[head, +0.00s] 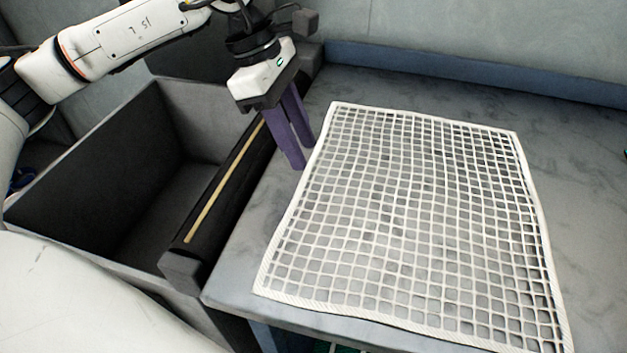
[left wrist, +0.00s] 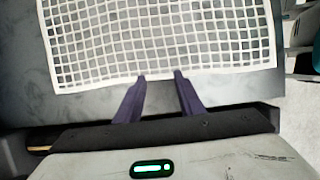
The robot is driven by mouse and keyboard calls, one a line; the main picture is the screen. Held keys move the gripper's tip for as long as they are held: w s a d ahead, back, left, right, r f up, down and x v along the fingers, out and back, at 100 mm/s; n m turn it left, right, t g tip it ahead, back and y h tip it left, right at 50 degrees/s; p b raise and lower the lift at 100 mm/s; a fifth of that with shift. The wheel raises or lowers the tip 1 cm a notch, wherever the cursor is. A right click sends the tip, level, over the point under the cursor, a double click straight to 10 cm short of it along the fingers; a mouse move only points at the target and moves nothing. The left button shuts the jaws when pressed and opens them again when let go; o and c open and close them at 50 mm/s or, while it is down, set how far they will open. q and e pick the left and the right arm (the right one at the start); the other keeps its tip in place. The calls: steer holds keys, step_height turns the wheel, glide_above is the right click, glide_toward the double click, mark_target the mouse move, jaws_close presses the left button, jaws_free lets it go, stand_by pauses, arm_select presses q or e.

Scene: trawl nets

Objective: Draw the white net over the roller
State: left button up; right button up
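The white net (head: 405,215) lies flat on the grey table, its left edge a little in from the roller side. The roller (head: 225,195) is a dark cylinder with a yellow stripe along the table's left edge. My left gripper (head: 298,155) points down between the roller and the net's left edge, near its far half. My right gripper is not in view.
A deep dark bin (head: 95,185) stands open left of the roller and looks empty. A blue-grey raised border (head: 470,70) runs along the table's back. The table right of the net (head: 575,180) is clear.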

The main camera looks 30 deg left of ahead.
mark_target(313, 175)
arm_select(q)
steer(key=b+x, duration=0.1)
steer(key=x, duration=0.2)
steer(key=shift+f+b, duration=0.3)
steer(key=shift+b, duration=0.1)
steer(key=shift+d, duration=0.1)
jaws_close()
step_height(313, 175, up, 7)
steer(key=p, duration=0.5)
